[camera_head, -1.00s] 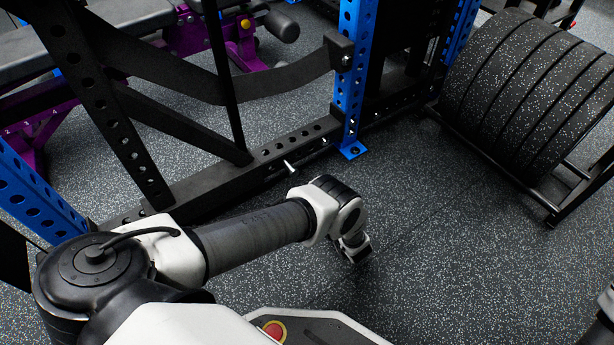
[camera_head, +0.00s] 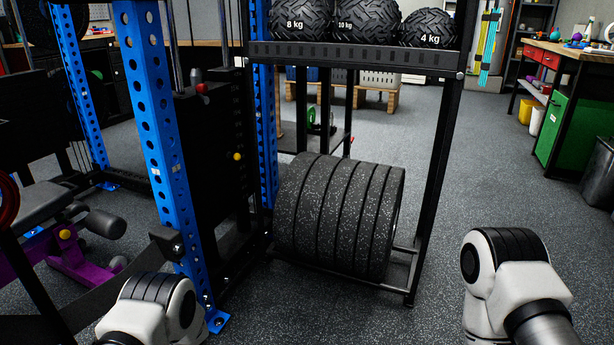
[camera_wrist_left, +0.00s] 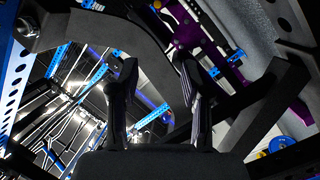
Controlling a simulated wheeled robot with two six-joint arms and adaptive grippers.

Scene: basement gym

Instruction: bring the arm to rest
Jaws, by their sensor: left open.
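In the left wrist view my left gripper (camera_wrist_left: 158,72) is open, with its two dark fingers apart and nothing between them. Behind the fingers are a dark curved rack arm (camera_wrist_left: 130,35) and purple bench parts (camera_wrist_left: 190,32); I cannot tell how close they are. In the head view my left arm shows only as a white and black joint (camera_head: 152,308) at the bottom left, in front of the blue rack post. My right arm (camera_head: 512,280) shows at the bottom right over open floor. Its gripper is out of view.
A blue perforated rack post (camera_head: 155,130) stands by my left arm. A storage rack holds weight plates (camera_head: 338,215) low down and medicine balls (camera_head: 365,20) above. A purple-framed bench (camera_head: 85,265) is at the left. The floor (camera_head: 440,190) right of the rack is clear.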

